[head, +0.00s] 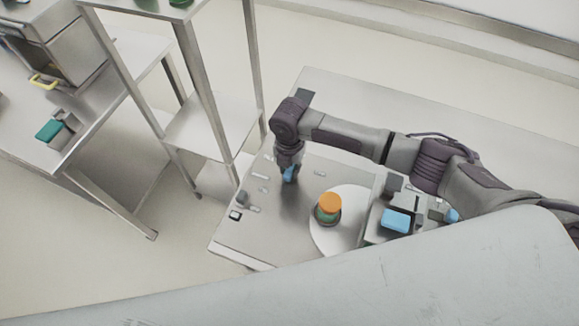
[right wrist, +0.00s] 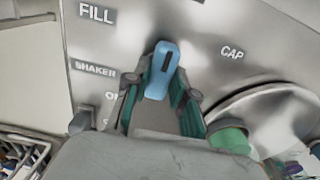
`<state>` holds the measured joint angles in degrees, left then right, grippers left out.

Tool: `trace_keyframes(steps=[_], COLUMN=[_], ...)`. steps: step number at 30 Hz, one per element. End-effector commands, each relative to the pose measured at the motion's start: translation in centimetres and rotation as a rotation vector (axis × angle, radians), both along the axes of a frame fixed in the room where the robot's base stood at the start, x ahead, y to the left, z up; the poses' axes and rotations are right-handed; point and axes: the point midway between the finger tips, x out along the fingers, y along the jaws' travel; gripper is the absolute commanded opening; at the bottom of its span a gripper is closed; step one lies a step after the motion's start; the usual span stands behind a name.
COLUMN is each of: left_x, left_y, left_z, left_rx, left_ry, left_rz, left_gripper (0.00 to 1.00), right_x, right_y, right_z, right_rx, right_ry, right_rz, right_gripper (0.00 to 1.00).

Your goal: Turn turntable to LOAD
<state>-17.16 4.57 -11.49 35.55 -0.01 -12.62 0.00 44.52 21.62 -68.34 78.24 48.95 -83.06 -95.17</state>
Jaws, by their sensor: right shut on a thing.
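The turntable (head: 349,239) is a pale round disc on the metal workbench in the head view. A green jar with an orange top (head: 328,206) stands on its left part. A blue handle (right wrist: 161,72) with a dark stripe stands on the metal panel in the right wrist view. My right gripper (head: 288,172) is shut on this handle, left of the turntable; its fingers (right wrist: 160,95) sit on both sides of it. The panel labels FILL, SHAKER and CAP are readable; I see no LOAD label. My left gripper is not in view.
A blue block-like part (head: 397,220) sits on a metal unit right of the turntable, below my right arm. A metal shelf rack (head: 207,135) stands left of the workbench (head: 247,243). A second table (head: 93,105) with equipment is at far left.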

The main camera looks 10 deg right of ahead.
Motion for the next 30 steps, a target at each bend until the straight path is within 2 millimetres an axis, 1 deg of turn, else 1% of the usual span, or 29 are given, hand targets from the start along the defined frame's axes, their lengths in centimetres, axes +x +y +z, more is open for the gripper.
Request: trace_keyframes(steps=[1, 2, 3, 6, 14, 17, 20, 30], left_x=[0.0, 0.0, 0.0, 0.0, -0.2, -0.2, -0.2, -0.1], left_y=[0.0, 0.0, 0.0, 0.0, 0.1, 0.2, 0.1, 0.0], left_z=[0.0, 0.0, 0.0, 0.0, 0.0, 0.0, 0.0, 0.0], left_rx=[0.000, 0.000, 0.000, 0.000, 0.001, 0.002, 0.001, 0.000], left_ry=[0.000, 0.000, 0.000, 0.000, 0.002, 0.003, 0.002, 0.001], left_rz=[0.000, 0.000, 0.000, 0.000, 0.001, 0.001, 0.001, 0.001], left_gripper=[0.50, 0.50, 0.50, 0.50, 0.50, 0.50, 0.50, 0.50], right_x=[0.0, 0.0, 0.0, 0.0, 0.0, 0.1, 0.1, 0.1], right_y=[0.0, 0.0, 0.0, 0.0, 0.0, 0.0, 0.1, 0.0], right_z=[0.0, 0.0, 0.0, 0.0, 0.0, 0.5, 1.7, 8.8], right_rx=[0.001, 0.001, 0.001, 0.001, 0.001, 0.001, 0.002, 0.002], right_ry=[-0.001, -0.001, -0.001, -0.001, -0.001, -0.002, -0.003, -0.004], right_rz=[0.000, 0.000, 0.000, -0.001, -0.001, 0.000, 0.001, 0.000], right_gripper=[0.00, 0.28, 0.35, 0.50, 0.50, 0.50, 0.50, 0.50])
